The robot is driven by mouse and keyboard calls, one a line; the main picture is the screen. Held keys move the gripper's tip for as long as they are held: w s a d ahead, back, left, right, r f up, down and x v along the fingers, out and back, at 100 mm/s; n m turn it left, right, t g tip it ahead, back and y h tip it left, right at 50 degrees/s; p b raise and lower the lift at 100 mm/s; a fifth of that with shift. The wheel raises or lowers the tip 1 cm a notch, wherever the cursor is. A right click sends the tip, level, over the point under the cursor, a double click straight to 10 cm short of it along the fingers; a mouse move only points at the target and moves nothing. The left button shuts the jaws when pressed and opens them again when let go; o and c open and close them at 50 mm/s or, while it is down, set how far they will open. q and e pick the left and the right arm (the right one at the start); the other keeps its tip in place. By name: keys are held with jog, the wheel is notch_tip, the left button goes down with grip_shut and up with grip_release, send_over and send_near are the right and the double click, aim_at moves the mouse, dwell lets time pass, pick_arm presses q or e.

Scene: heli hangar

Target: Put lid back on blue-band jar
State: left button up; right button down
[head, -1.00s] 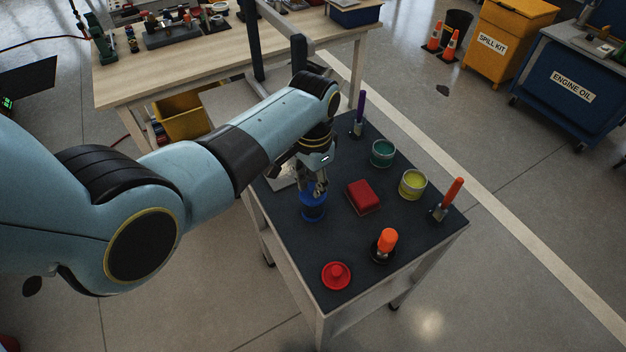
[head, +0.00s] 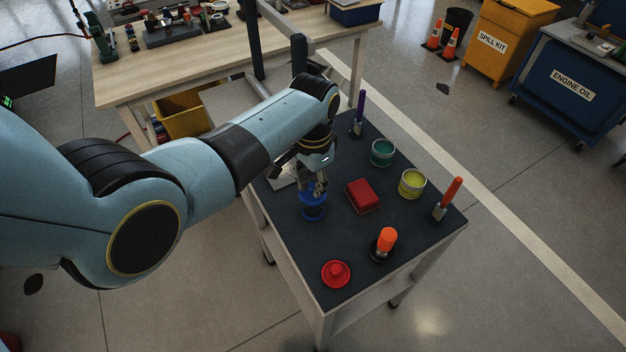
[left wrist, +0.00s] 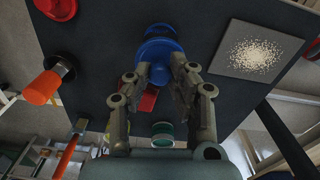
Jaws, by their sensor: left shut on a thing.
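My left gripper (head: 316,187) reaches down over the cart top, shut on the knob of a blue lid (left wrist: 158,50). In the left wrist view the knob sits between the two fingertips (left wrist: 158,78). The lid shows in the head view as a blue disc (head: 313,199), partly covered by the fingers. Directly below it is the blue-band jar (head: 313,214), upright on the dark cart top. Lid and jar look lined up, but I cannot tell whether the lid touches the rim. My right gripper is not in view.
The dark cart top (head: 300,245) also holds a red block (head: 362,196), open teal (head: 382,152) and yellow (head: 411,184) jars, a red lid (head: 336,274), an orange-handled tool (head: 386,240), an orange brush (head: 449,198) and a purple one (head: 359,113). A speckled plate (left wrist: 262,50) lies near the jar.

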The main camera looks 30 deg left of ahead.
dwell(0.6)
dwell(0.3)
pick_arm(q)
jog(key=o, duration=1.4)
jog(key=shift+r+p, duration=0.1)
jog(key=shift+p, duration=0.25)
notch_tip(320, 180, up, 3)
jog(key=p, duration=0.2)
jog(key=shift+f+p, duration=0.2)
jog(key=shift+p, duration=0.2)
jog(key=shift+r+p, duration=0.75)
jog(key=shift+r, duration=1.35)
